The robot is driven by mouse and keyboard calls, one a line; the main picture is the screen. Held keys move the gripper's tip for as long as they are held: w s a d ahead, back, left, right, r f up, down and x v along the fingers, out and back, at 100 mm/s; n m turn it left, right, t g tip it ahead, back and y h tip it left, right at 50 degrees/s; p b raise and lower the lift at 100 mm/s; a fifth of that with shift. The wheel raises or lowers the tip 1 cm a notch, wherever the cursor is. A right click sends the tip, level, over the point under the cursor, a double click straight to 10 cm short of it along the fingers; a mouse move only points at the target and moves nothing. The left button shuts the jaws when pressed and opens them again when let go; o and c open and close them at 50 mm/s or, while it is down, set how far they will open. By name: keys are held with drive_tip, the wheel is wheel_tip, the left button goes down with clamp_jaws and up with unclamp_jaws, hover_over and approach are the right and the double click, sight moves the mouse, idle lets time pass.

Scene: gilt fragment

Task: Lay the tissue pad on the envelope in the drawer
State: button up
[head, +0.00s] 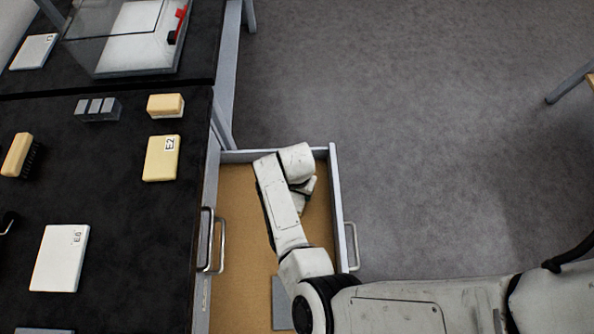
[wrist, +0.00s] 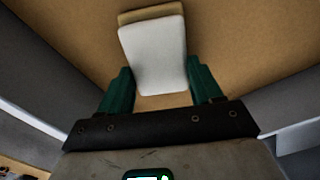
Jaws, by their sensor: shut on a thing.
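In the wrist view, my gripper (wrist: 159,72) has its two green fingers at either side of a white, round-cornered pad, the tissue pad (wrist: 154,45), and is shut on it. A tan flat piece, seemingly the envelope (wrist: 150,13), shows as a strip past the pad's far edge. The pad covers the rest of it, and I cannot tell whether the two touch. Both are over the brown floor of the open drawer (head: 236,226). In the head view my arm reaches into the drawer and hides the gripper, pad and envelope.
A flat grey piece (head: 281,303) lies in the drawer's near part, partly behind my arm. On the black worktop (head: 120,225) left of the drawer are a yellow labelled block (head: 162,160), a white labelled block (head: 60,257) and a brush (head: 18,155). Drawer walls stand around my arm.

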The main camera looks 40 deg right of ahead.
drive_tip(key=shift+f, duration=0.15)
drive_tip(key=o, duration=1)
wheel_tip(320, 180, up, 12)
drive_tip(key=p, duration=0.2)
drive_tip(key=d+r+n+t+h, duration=0.2)
drive_tip(key=d+r, duration=0.5)
drive_tip(key=d, duration=0.3)
drive_tip(key=d+r+n+t+h, duration=0.1)
drive_tip(key=d+r+n+h, duration=0.15)
drive_tip(key=d+r, duration=0.55)
drive_tip(key=s+a+f+n+y, duration=0.1)
drive_tip(key=s+a+f+n, duration=0.1)
drive_tip(key=s, duration=0.3)
drive_tip(key=s+a+f+n+g+y, duration=0.1)
drive_tip(key=s+a+f+n+y, duration=0.1)
drive_tip(key=s+a, duration=0.3)
drive_tip(key=s+a+f+n+g+y, duration=0.1)
drive_tip(key=s+a+f+n, duration=0.1)
drive_tip(key=s, duration=0.5)
drive_tip(key=shift+s+a+f+n, duration=0.15)
drive_tip(key=shift+a+n, duration=0.1)
drive_tip(key=shift+a, duration=0.35)
drive_tip(key=shift+w+a+f+n, duration=0.1)
drive_tip(key=shift+a+n, duration=0.1)
drive_tip(key=shift+a, duration=0.4)
